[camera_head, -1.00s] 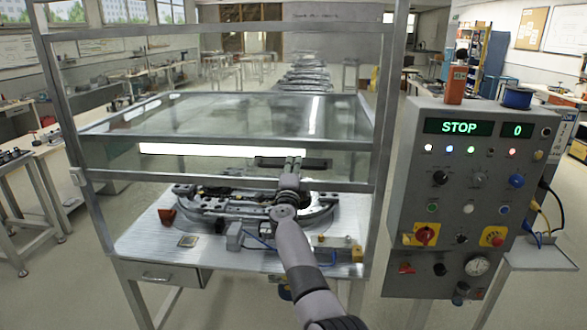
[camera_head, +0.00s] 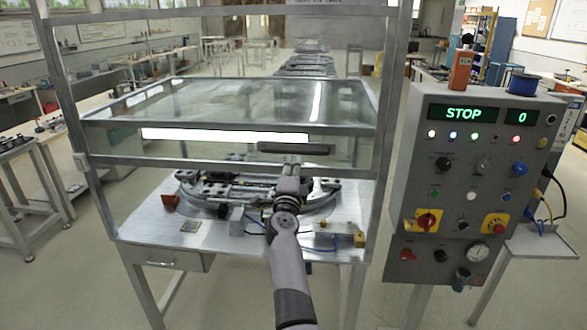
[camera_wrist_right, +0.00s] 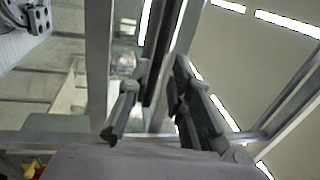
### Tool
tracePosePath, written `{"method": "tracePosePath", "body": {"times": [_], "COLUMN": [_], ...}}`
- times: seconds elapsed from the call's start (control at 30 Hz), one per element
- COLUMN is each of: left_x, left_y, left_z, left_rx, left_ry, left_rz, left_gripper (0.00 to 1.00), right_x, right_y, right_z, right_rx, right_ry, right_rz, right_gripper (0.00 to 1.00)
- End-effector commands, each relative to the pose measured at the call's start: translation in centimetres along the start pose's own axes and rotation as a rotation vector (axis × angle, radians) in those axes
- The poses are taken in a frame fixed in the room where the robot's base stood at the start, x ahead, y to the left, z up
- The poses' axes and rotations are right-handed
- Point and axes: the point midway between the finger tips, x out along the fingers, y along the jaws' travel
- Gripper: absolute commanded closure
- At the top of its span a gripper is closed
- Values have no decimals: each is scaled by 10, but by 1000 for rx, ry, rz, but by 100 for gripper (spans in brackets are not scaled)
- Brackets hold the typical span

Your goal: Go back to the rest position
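My right gripper (camera_head: 289,169) is at the front of the glazed guard, just below its black handle bar (camera_head: 296,149). In the right wrist view its two fingers (camera_wrist_right: 160,100) stand apart, with the dark bar (camera_wrist_right: 166,50) showing in the gap beyond them. I see no contact with the bar. My right arm reaches up from the bottom of the head view across the bench front. My left gripper is out of view.
The metal-framed guard (camera_head: 386,120) stands over a bench (camera_head: 140,225) with an oval ring track (camera_head: 325,190). A grey control panel (camera_head: 400,262) reading "STOP" and "0" stands close on the right. Floor is clear at the left (camera_head: 85,270).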

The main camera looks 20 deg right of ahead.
Motion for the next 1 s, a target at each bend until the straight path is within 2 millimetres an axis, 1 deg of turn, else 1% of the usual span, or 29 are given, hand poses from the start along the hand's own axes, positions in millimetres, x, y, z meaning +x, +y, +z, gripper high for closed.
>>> {"method": "tracePosePath", "body": {"times": [0.1,0.53,0.57,0.63,0.67,0.77,0.8,0.87,0.9,0.97,1.0], "left_x": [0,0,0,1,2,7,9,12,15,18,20], "left_y": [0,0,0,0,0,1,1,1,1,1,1], "left_z": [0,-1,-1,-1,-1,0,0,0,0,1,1], "left_rx": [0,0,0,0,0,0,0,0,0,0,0], "left_ry": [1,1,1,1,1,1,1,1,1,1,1], "left_rz": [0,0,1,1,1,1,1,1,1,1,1], "left_gripper": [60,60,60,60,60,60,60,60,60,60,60], "right_x": [-4,-4,-4,-7,-9,-24,-34,-52,-65,-88,-104], "right_y": [0,0,0,9,16,56,79,118,145,186,212], "right_z": [0,0,0,2,4,16,22,31,36,43,46], "right_rx": [-1,-1,-3,-22,-39,-138,-194,-288,-354,-446,-505], "right_ry": [0,0,-1,-11,-20,-78,-113,-175,-221,-291,-338], "right_rz": [0,-1,0,6,11,39,54,81,100,130,150], "right_gripper": [80,80,80,80,80,80,80,80,80,80,80]}}
